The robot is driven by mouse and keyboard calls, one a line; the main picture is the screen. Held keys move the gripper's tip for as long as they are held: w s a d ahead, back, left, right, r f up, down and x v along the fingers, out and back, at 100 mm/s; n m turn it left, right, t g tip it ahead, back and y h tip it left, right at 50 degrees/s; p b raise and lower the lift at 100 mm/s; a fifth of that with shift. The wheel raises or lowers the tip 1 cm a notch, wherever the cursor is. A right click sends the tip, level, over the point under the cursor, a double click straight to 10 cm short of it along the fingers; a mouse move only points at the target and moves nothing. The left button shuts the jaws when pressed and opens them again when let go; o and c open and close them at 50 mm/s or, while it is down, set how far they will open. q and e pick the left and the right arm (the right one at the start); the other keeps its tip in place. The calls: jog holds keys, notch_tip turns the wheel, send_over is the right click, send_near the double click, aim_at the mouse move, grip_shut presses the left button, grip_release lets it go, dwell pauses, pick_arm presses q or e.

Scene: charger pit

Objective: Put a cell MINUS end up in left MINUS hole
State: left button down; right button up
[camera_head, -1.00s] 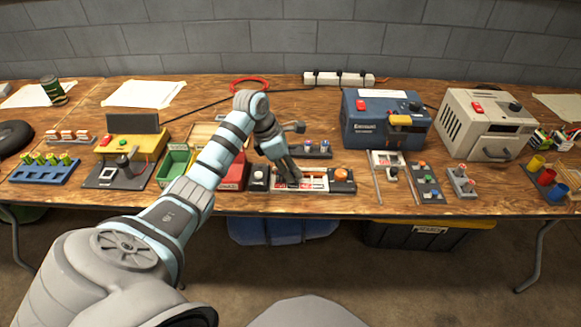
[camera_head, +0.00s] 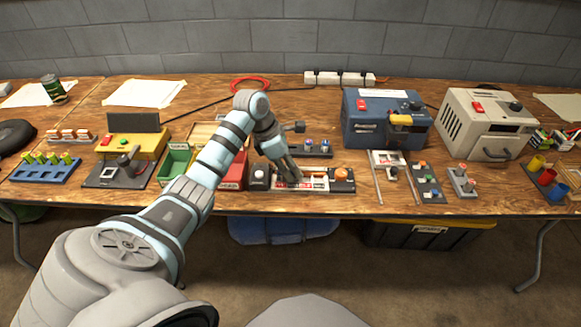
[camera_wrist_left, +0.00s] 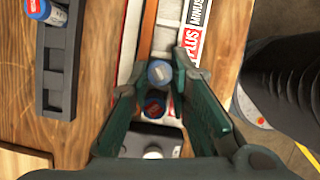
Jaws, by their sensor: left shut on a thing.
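My left gripper (camera_head: 291,180) is over the left part of the charger (camera_head: 318,187), at the bench's front edge. In the left wrist view, its green fingers (camera_wrist_left: 164,80) are shut on a blue cell (camera_wrist_left: 160,73) with a pale grey end facing the camera. A second blue item with a red-marked top (camera_wrist_left: 154,106) shows just below it, between the fingers; it looks like another cell. The PLUS and MINUS label (camera_wrist_left: 193,35) lies beside the fingers. The hole under the held cell is hidden, and I cannot tell whether the cell is in it. My right gripper is not in view.
A dark rack (camera_head: 313,151) with cells stands behind the charger; it also shows in the left wrist view (camera_wrist_left: 58,70). Green (camera_head: 174,165) and red bins stand to the left. A blue machine (camera_head: 385,120) stands at the back right.

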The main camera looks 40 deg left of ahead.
pick_arm(q)
jog(key=shift+f, duration=0.2)
jog(key=c, duration=1.4)
grip_release()
jog(key=shift+r, duration=0.1)
notch_tip(320, 180, up, 7)
jog(key=p, duration=0.5)
jog(key=shift+p, duration=0.3)
